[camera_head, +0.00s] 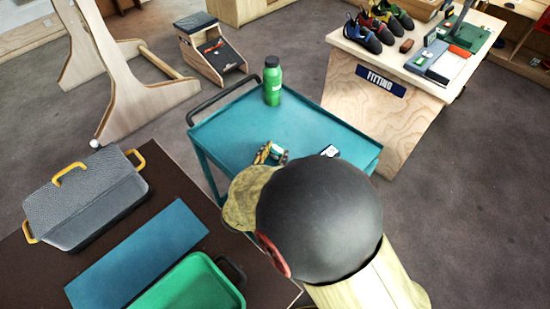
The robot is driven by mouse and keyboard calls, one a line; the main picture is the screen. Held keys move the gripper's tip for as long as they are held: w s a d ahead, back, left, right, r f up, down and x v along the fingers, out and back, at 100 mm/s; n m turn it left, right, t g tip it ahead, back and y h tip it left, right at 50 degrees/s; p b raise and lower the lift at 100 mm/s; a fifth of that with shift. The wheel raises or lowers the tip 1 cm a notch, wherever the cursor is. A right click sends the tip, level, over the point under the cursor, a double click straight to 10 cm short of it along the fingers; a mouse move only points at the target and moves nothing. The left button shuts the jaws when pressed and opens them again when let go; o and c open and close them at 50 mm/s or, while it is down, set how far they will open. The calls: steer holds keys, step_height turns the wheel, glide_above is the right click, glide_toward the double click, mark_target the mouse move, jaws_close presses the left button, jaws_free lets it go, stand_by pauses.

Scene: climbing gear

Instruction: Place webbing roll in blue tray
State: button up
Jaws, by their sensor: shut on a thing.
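My gripper (268,154) shows only in part past my arm, over the near left part of the teal cart top. Its yellow and black finger is against a small green and white thing, which looks like the webbing roll (279,152). The gripper appears shut on it; the arm hides much of the grip, and I cannot tell whether the roll touches the cart. A flat blue rectangle, which looks like the blue tray (137,255), lies on the brown table at lower left. No raised rim is clear, and nothing is on it.
On the brown table (158,165), a grey bin (85,197) with yellow handles and a green tray (195,287) flank the blue one. A fitting counter (375,115) with shoes stands at upper right.

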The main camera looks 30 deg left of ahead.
steer(key=shift+f, duration=0.4)
steer(key=shift+f, duration=0.1)
steer(key=o, duration=1.2)
steer(key=shift+c, duration=0.2)
steer(key=shift+s+r, duration=0.1)
steer(key=shift+r, duration=0.1)
steer(key=p+v, duration=0.3)
steer(key=v, duration=0.7)
steer(key=shift+s+r+p, duration=0.1)
steer(key=shift+s+p, duration=0.05)
steer(key=shift+p, duration=0.15)
steer(key=shift+s+d+r, duration=0.1)
steer(key=shift+s+d, duration=0.05)
steer(key=shift+s, duration=0.55)
